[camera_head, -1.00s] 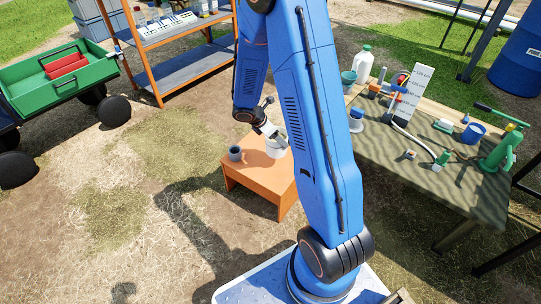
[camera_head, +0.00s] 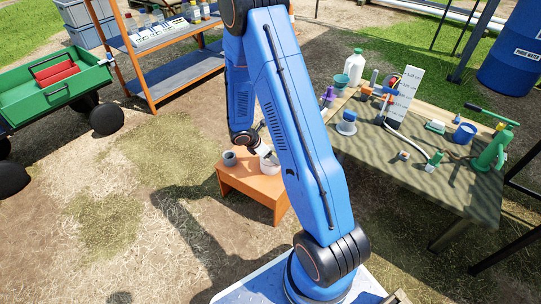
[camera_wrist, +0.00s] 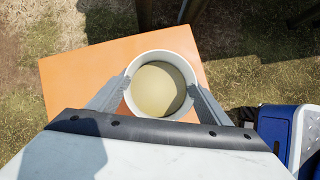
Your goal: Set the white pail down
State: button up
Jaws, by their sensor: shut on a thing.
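The white pail (camera_head: 269,166) is at the right part of the low orange table (camera_head: 243,181), partly hidden behind my arm. My gripper (camera_head: 264,153) is shut on the pail. In the wrist view the pail (camera_wrist: 162,55) looks upright, with murky yellowish liquid inside, and my gripper's fingers (camera_wrist: 163,91) press its rim from both sides. The orange table top (camera_wrist: 85,80) lies beneath it. I cannot tell whether the pail's bottom touches the table.
A work table (camera_head: 400,165) with bottles, a hose and a green pump is at the right. An orange-framed shelf (camera_head: 180,75) and a green cart (camera_head: 50,90) stand at the back left.

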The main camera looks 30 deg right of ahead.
jog(key=shift+f, duration=0.1)
jog(key=o, duration=2)
jog(key=s+a+r+m, duration=0.2)
jog(key=a+r, duration=0.1)
jog(key=r, duration=0.7)
jog(key=s+a+r+m, duration=0.3)
jog(key=a+r, duration=0.1)
jog(key=r, duration=0.7)
jog(key=s+a+r+m+t+y, duration=0.1)
jog(key=s+a+r+m+y, duration=0.1)
jog(key=s+r, duration=0.4)
jog(key=s+a+r+m+t+y, duration=0.2)
jog(key=s+a+r+m, duration=0.2)
jog(key=s, duration=0.6)
jog(key=s+a+r+m+t+y, duration=0.1)
jog(key=s+a+r+m+y, duration=0.1)
jog(key=s+r+m, duration=0.5)
jog(key=shift+s+a+r+m+t+y, duration=0.15)
jog(key=shift+s+a+r, duration=0.05)
jog(key=shift+s+r, duration=0.35)
jog(key=shift+s+a+r+m+t+y, duration=0.15)
jog(key=shift+s+a+r, duration=0.05)
jog(key=shift+s+r, duration=0.3)
